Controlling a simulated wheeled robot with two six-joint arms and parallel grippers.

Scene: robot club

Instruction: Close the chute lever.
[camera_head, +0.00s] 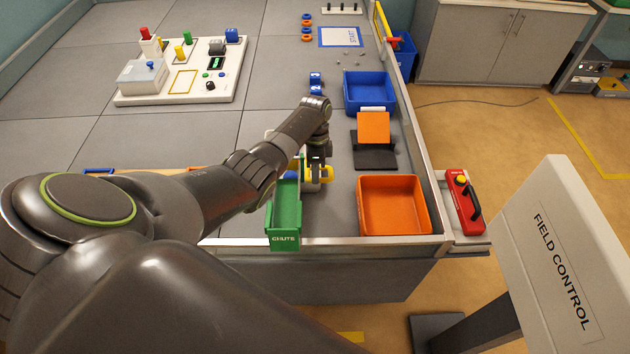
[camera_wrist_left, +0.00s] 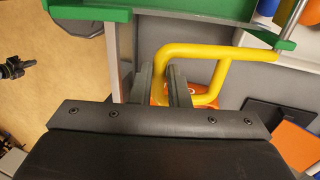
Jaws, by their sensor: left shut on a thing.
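The green chute (camera_head: 285,218), marked CHUTE, stands at the near edge of the grey field; green parts of it also show along the top of the left wrist view (camera_wrist_left: 195,9). The yellow chute lever (camera_wrist_left: 205,50) is a bent bar joined to a green bracket and a metal rod at upper right. My left gripper (camera_wrist_left: 163,72) is shut on the left part of this bar, which passes between its fingers. In the head view, my left gripper (camera_head: 316,180) is just right of the chute, partly hiding the lever. My right gripper is in neither view.
An orange bin (camera_head: 392,232) lies right of the chute, with a black base and tilted orange plate (camera_head: 373,127) and a blue bin (camera_head: 370,109) farther back. A red box (camera_head: 463,203) sits outside the field wall. A white board with parts (camera_head: 225,90) stands far left.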

